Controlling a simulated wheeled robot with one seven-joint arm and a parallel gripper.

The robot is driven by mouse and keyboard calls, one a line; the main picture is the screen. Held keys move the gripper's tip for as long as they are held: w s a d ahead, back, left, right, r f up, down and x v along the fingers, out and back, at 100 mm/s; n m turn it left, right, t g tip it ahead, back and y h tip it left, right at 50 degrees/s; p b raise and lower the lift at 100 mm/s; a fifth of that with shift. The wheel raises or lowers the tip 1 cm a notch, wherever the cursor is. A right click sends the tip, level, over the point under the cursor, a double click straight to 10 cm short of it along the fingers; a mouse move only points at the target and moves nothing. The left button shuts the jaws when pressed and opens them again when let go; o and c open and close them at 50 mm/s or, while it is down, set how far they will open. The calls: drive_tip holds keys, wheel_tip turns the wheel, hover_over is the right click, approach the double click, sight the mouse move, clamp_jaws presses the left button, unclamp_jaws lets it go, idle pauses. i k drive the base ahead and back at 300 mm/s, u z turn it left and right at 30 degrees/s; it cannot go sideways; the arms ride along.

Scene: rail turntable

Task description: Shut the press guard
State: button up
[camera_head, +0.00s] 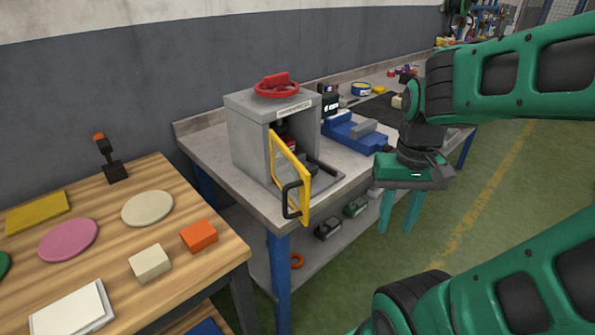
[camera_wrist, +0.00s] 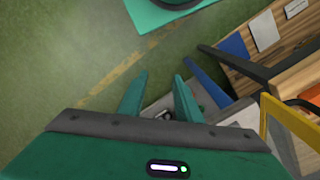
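The press (camera_head: 252,133) is a grey box with a red handwheel (camera_head: 277,86) on top, standing on the grey workbench. Its guard (camera_head: 289,166) is a yellow-framed clear door with a black handle (camera_head: 291,200). The guard stands open, swung out toward the bench's front edge. My gripper (camera_head: 398,215) hangs right of the guard, beyond the bench's front edge, pointing down and apart from the handle. Its two green fingers are spread with nothing between them. In the wrist view the gripper (camera_wrist: 158,88) is at the centre, and the yellow guard frame (camera_wrist: 290,125) shows at the right edge.
A blue vise (camera_head: 355,133) stands on the bench right of the press. A wooden table (camera_head: 185,265) at left holds discs, blocks and a small lever. A lower shelf (camera_head: 262,235) holds dark parts and an orange ring. The green floor (camera_head: 480,210) in front is open.

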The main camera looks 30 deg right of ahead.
sight(304, 195)
drive_tip(key=u, duration=0.85)
drive_tip(key=k, duration=0.6)
drive_tip(key=z, duration=0.9)
